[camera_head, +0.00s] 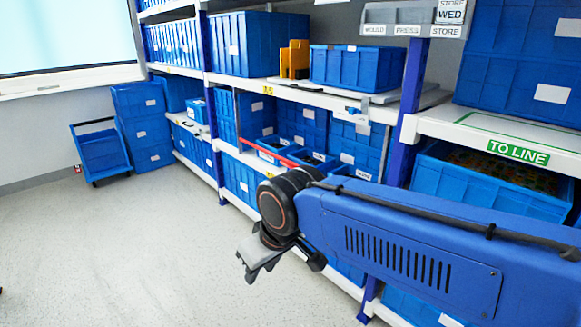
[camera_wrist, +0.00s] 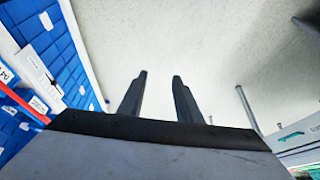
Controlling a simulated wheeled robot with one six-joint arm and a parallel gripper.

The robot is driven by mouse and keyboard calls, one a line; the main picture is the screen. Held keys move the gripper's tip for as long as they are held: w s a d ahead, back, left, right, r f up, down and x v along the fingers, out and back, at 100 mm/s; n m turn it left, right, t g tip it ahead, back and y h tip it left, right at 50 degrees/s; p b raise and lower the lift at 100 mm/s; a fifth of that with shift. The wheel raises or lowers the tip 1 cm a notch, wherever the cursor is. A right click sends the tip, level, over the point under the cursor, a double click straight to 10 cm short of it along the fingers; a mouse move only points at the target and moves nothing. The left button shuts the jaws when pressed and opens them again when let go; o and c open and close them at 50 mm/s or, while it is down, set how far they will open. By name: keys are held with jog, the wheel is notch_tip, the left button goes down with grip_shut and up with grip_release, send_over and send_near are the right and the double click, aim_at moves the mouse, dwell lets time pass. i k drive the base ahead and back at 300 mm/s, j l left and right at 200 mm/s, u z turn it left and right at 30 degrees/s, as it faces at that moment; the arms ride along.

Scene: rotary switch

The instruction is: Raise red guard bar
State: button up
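The red guard bar (camera_head: 268,152) is a thin bar across the front of a middle shelf bay in the head view, sloping down to the right. Its right end is close to my arm's wrist in the picture, and I cannot tell whether the arm hides part of it. In the wrist view the red bar (camera_wrist: 22,104) shows at the left edge. My gripper (camera_head: 247,268) hangs over the aisle, in front of and below the bar. In the wrist view my gripper (camera_wrist: 160,76) has its two fingers apart with nothing between them, pointing away from the bar.
Shelves with blue bins (camera_head: 260,43) run along the back and right. A yellow object (camera_head: 294,59) stands on an upper shelf. A blue cart (camera_head: 101,152) and stacked bins (camera_head: 143,125) stand at the left. The pale floor (camera_head: 120,245) at the left is clear.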

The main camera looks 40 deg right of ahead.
aim_at(288, 163)
jog(key=i+z, duration=0.25)
jog(key=z, duration=0.15)
jog(key=i+z, duration=0.4)
jog(key=i+j+z, duration=0.1)
jog(key=z, duration=0.3)
jog(key=i, duration=0.05)
